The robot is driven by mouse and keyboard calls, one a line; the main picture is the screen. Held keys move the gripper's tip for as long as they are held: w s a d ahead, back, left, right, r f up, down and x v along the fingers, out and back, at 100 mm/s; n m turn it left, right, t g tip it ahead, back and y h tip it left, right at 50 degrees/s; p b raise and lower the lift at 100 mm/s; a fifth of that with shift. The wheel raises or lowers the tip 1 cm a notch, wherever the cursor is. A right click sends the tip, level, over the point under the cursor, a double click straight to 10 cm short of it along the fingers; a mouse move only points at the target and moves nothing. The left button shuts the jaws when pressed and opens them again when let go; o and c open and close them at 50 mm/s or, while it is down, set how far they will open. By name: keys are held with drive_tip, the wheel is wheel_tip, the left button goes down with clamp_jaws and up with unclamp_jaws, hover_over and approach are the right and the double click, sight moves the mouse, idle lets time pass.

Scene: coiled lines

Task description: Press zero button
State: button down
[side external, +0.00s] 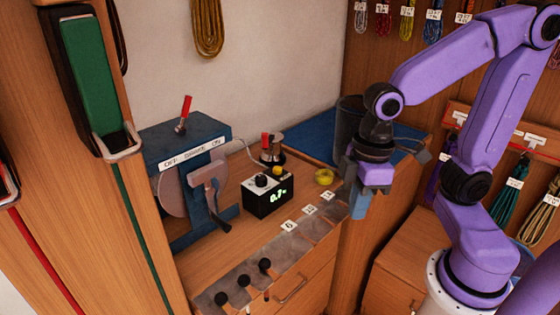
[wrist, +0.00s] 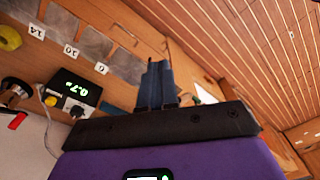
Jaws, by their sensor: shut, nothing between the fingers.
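A small black box (side external: 268,197) with a green lit readout stands on the wooden counter; it also shows at left in the wrist view (wrist: 72,92). On its top are a yellow button (side external: 277,171) and a dark round knob on a white patch (side external: 262,180). The yellow button also shows in the wrist view (wrist: 50,100). I cannot read which control is marked zero. My gripper (side external: 357,208) is shut and empty, pointing down to the right of the box, well apart from it. Its blue fingers also show in the wrist view (wrist: 158,72).
A blue winder (side external: 185,150) with a red lever stands left of the box. A red-and-metal device (side external: 270,150) sits behind it and a yellow coil (side external: 324,177) to its right. A dark bin (side external: 348,120) stands behind my gripper.

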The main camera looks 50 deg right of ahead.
drive_tip(key=w+r+m, duration=0.2)
drive_tip(key=w+m, duration=0.1)
drive_tip(key=w, duration=0.6)
wheel_tip(320, 180, up, 2)
drive_tip(key=r+m+t, duration=0.1)
drive_tip(key=m+t, duration=0.1)
drive_tip(key=m, duration=0.5)
hover_over(278, 168)
drive_tip(key=s+d, duration=0.2)
drive_tip(key=s, duration=0.1)
drive_tip(key=shift+a+f, duration=0.15)
drive_tip(key=shift+f, duration=0.1)
drive_tip(key=f, duration=0.4)
drive_tip(key=w+a+f, duration=0.1)
drive_tip(key=f, duration=0.4)
drive_tip(key=w+f, duration=0.1)
drive_tip(key=f, duration=0.3)
drive_tip(key=shift+w+a+f, duration=0.2)
drive_tip(key=shift+f, duration=0.2)
